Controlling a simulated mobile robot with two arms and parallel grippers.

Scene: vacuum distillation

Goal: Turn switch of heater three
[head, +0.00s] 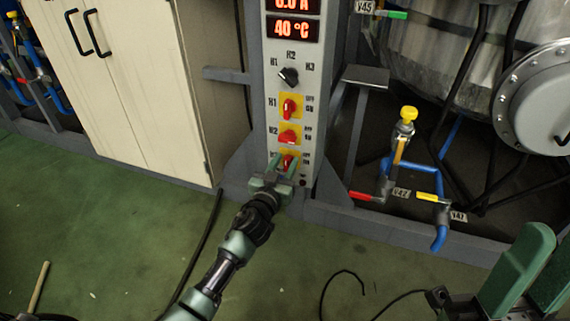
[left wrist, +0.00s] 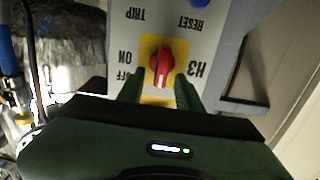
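The red switch of heater three (left wrist: 160,66) sits on a yellow plate marked ON and OFF, beside the H3 label, in the left wrist view. Its handle looks roughly in line with my fingers. In the head view this lowest red switch (head: 287,163) is partly hidden by my left gripper (head: 281,165). In the left wrist view my left gripper (left wrist: 159,82) is open, with one finger on each side of the switch's near end and small gaps visible. My right gripper (head: 532,275) is at the lower right, cut off by the frame and far from the panel.
Above on the panel (head: 309,95) are the H2 switch (head: 288,137), H1 switch (head: 290,107), a black selector (head: 289,76) and a 40 °C display (head: 292,29). A cabinet (head: 130,80) stands left; valves and blue pipes (head: 410,165) stand right. Cables lie on the floor.

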